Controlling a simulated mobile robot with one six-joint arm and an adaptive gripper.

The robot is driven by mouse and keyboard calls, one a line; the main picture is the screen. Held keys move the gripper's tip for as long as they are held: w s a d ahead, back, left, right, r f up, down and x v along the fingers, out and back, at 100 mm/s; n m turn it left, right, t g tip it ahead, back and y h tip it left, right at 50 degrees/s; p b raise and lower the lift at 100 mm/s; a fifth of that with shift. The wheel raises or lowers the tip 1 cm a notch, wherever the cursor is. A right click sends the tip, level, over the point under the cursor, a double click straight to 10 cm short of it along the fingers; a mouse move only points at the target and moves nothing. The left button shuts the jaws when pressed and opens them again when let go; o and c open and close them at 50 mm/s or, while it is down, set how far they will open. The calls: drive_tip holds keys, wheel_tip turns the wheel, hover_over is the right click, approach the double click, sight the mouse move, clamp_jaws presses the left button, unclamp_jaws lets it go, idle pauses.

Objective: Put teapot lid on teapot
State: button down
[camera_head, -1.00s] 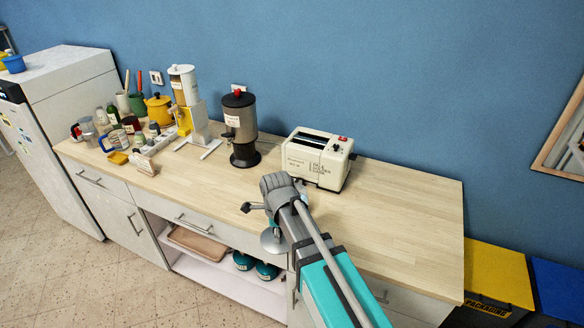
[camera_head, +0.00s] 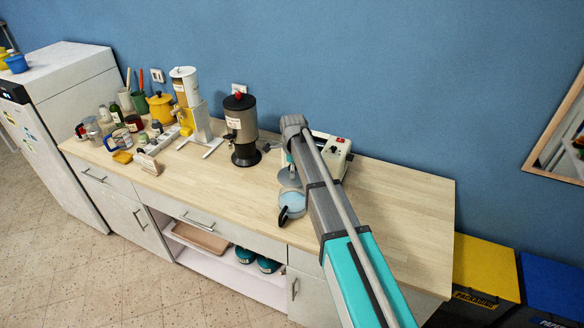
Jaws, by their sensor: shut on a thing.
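The teapot (camera_head: 293,203) appears as a light-blue round vessel with a dark handle on the counter, just left of my arm. Its right side is partly hidden by the arm. My gripper (camera_head: 288,166) points down just behind the teapot and is mostly hidden by my wrist and arm. It is shut on a grey disc, which looks like the teapot lid (camera_head: 289,179). In the picture the lid is just above the teapot's far edge and apart from its middle. The fingertips are too small to make out.
A cream toaster (camera_head: 331,155) stands behind my arm. A dark dispenser (camera_head: 242,130) and a yellow-and-white machine (camera_head: 192,108) stand to the left, with jars and mugs beyond. The wooden counter (camera_head: 400,205) is clear at right. A blue wall is behind.

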sight(293, 183)
drive_tip(key=shift+f, duration=0.2)
idle(0.3)
drive_tip(key=shift+f+b, duration=3.05)
drive_tip(key=shift+b, duration=0.15)
drive_tip(key=shift+f+b, duration=0.7)
drive_tip(key=shift+b, duration=0.05)
drive_tip(key=shift+c, duration=1)
unclamp_jaws()
drive_tip(key=shift+r, duration=0.2)
